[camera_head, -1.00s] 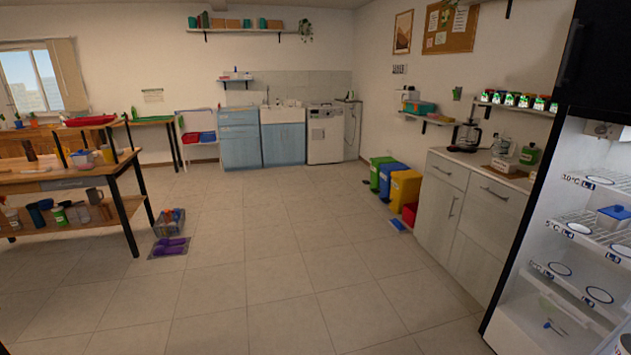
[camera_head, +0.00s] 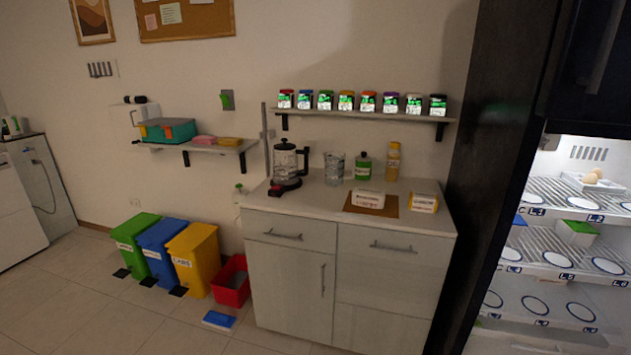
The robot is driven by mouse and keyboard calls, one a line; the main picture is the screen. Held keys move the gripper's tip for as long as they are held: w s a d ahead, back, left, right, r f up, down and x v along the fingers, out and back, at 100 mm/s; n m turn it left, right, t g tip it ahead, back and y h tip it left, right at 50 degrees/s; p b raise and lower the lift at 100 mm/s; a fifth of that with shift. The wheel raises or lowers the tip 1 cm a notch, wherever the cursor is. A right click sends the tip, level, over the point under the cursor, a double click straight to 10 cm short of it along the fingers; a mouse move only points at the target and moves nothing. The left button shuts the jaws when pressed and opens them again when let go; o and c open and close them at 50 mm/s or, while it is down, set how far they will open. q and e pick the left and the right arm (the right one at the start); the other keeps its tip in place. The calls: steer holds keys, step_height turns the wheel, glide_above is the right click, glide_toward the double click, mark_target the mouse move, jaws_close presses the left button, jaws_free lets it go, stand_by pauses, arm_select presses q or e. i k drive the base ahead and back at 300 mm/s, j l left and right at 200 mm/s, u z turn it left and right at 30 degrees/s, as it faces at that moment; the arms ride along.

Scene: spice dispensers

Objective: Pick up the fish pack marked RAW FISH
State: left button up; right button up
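No pack with a readable RAW FISH mark shows. A white labelled pack (camera_head: 368,198) lies on a brown board on the counter, its print too small to read. A white and yellow labelled pack (camera_head: 424,203) lies right of it, its print also unreadable. In the open fridge at the right, a white box with a green lid (camera_head: 577,232) stands on the middle shelf, and part of a blue item (camera_head: 519,220) shows left of it. Neither of my grippers is in view.
The counter (camera_head: 320,205) also bears a coffee maker (camera_head: 287,165), a glass jug and bottles. Spice jars stand on a wall shelf (camera_head: 370,116) above. Coloured bins (camera_head: 196,260), a red crate (camera_head: 231,282) and a blue item (camera_head: 219,320) are on the floor left of the cabinet.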

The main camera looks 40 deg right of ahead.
mark_target(364, 196)
steer(key=i+z, duration=0.95)
steer(key=i+j+z, duration=0.35)
steer(key=i+z, duration=0.15)
steer(key=i+j+z, duration=0.7)
steer(key=j+z, duration=0.25)
steer(key=j, duration=0.1)
